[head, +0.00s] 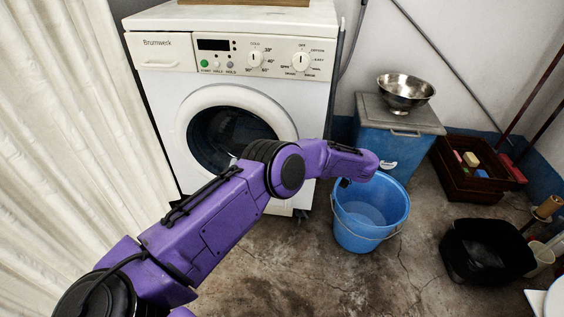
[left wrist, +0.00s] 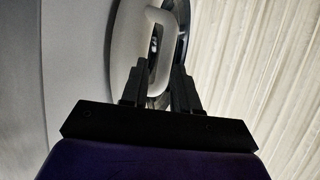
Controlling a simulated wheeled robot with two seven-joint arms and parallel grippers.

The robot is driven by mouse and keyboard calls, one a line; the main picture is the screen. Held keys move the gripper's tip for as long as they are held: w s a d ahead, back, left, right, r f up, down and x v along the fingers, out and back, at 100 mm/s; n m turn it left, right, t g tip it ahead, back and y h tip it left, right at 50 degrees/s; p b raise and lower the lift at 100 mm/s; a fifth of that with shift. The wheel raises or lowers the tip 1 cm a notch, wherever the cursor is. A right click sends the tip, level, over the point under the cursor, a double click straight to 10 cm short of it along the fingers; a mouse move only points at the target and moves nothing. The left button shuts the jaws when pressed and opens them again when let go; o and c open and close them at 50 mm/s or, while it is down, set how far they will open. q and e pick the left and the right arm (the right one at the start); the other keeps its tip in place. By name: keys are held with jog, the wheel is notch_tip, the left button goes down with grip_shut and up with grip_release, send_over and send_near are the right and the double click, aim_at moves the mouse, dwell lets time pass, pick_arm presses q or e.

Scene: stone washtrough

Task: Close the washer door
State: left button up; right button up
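The white washer (head: 165,88) stands against the back wall. Its round door (head: 192,108) has a white ring and dark glass; my left arm covers its lower right part. From the head view I cannot tell whether the door is fully flush. In the left wrist view the door's pale curved rim (left wrist: 158,20) stands out beside the washer front (left wrist: 80,60), with a small dark slot in it. My left gripper (left wrist: 159,72) has its two black fingers apart, with the rim seen beyond and between them; contact is unclear. My right gripper is not in view.
A blue bucket (head: 352,238) stands on the floor, right of the washer. Behind it a blue bin (head: 375,140) carries a metal bowl (head: 405,88). A brown crate (head: 450,180) and black tub (head: 485,250) are farther right. A pale curtain (head: 70,130) hangs at left.

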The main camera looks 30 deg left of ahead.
pick_arm(q)
jog(key=shift+g, duration=0.3)
jog(key=v, duration=0.4)
jog(key=shift+s+d+f, duration=0.25)
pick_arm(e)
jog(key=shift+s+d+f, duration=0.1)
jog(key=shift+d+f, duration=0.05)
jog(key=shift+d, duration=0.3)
